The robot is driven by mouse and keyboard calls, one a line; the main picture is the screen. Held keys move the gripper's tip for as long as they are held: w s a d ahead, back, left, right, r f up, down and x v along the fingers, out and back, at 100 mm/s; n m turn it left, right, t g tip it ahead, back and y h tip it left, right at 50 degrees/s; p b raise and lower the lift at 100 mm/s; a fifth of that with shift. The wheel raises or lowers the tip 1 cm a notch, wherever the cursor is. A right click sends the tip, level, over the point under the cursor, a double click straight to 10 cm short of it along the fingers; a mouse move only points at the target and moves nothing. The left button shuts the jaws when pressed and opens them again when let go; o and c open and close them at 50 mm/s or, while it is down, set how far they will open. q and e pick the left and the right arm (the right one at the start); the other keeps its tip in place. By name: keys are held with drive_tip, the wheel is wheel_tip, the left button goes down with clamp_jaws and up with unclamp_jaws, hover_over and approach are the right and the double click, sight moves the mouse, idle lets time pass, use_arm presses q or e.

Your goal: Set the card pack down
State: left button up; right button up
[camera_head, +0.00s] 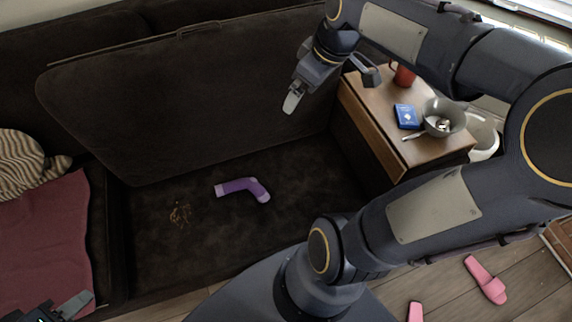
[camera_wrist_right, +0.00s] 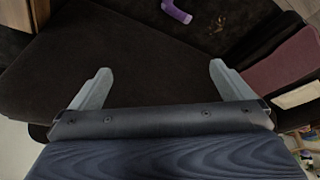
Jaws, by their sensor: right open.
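The card pack (camera_head: 407,116) is a small blue box lying on the wooden side table (camera_head: 376,116), beside a grey bowl. My right gripper (camera_head: 330,88) is open, in the air to the left of the side table and in front of the raised dark sofa panel. It is apart from the card pack. In the right wrist view its two fingers (camera_wrist_right: 160,70) stand wide apart with nothing between them; the card pack does not show there. My left gripper (camera_head: 68,306) is partly in view at the bottom left corner, over the edge of the red cloth.
A grey bowl (camera_head: 444,118) with small things in it and a red cup (camera_head: 404,76) stand on the side table. A purple sock (camera_head: 243,188) and crumbs (camera_head: 180,214) lie in the open sofa base. Pink slippers (camera_head: 485,280) lie on the floor.

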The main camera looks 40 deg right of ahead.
drive_tip(key=s+a+f+m+y, duration=0.1)
drive_tip(key=s+a+f+m, duration=0.1)
drive_tip(key=s+a, duration=0.3)
drive_tip(key=s+a+f+m+t+y, duration=0.1)
drive_tip(key=s+a+f+m+y, duration=0.1)
drive_tip(key=s+a, duration=0.3)
drive_tip(key=a, duration=0.4)
drive_tip(key=shift+s+f+m+t, duration=0.2)
drive_tip(key=shift+f+m+t, duration=0.1)
drive_tip(key=shift+f+m, duration=0.1)
wheel_tip(320, 180, up, 10)
drive_tip(key=p, duration=0.9)
drive_tip(key=shift+f+p, duration=0.15)
drive_tip(key=shift+p, duration=0.2)
